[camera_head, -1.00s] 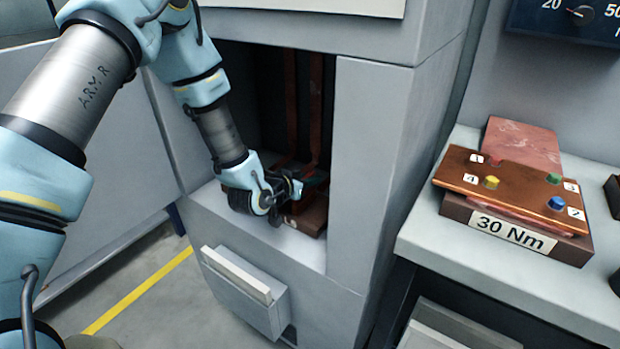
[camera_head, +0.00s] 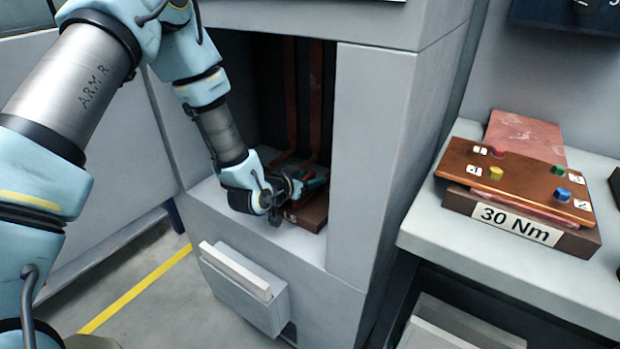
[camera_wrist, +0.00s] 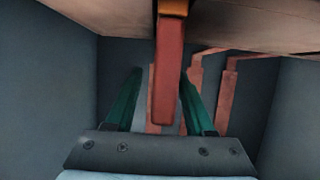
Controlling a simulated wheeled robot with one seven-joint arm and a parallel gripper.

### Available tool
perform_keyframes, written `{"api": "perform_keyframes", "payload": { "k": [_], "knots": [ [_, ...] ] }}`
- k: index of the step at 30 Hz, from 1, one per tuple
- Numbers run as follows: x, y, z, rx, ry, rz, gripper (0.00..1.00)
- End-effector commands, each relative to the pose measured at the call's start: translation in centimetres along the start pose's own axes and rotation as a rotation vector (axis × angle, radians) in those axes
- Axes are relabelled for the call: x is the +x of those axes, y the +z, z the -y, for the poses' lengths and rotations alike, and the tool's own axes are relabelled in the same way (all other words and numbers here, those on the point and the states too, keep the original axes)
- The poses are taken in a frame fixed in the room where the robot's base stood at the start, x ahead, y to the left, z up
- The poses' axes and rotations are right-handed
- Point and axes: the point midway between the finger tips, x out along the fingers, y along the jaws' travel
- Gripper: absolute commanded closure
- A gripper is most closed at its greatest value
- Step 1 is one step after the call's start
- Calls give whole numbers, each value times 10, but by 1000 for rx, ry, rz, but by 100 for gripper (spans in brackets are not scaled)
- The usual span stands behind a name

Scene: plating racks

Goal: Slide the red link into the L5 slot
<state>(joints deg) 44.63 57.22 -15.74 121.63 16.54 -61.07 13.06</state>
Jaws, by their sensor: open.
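A red link (camera_wrist: 167,75) with an orange upper end hangs in the middle of the wrist view, at the front of the recess. My gripper (camera_wrist: 162,78) has its two green fingers apart, one on each side of the red link. I cannot tell whether either finger touches it. In the head view my gripper (camera_head: 300,186) reaches into the open cabinet bay, and the link there is hidden or too small to make out.
Copper bars (camera_head: 316,95) run down the bay's back; bent ones (camera_wrist: 225,95) show in the wrist view. Grey bay walls (camera_wrist: 50,85) close in on both sides. On the right bench sits a 30 Nm block (camera_head: 522,225) below a copper plate (camera_head: 520,182) with numbered coloured knobs.

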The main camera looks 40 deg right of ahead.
Motion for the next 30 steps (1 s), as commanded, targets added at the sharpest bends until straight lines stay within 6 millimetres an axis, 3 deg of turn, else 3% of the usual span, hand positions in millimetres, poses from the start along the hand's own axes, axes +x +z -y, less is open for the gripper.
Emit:
{"api": "perform_keyframes", "payload": {
  "k": [8,21,30],
  "knots": [
    [-6,0,0,0,-1,1,46],
    [-84,1,1,0,-1,1,46],
    [-108,0,0,0,-1,0,46]
  ]
}}
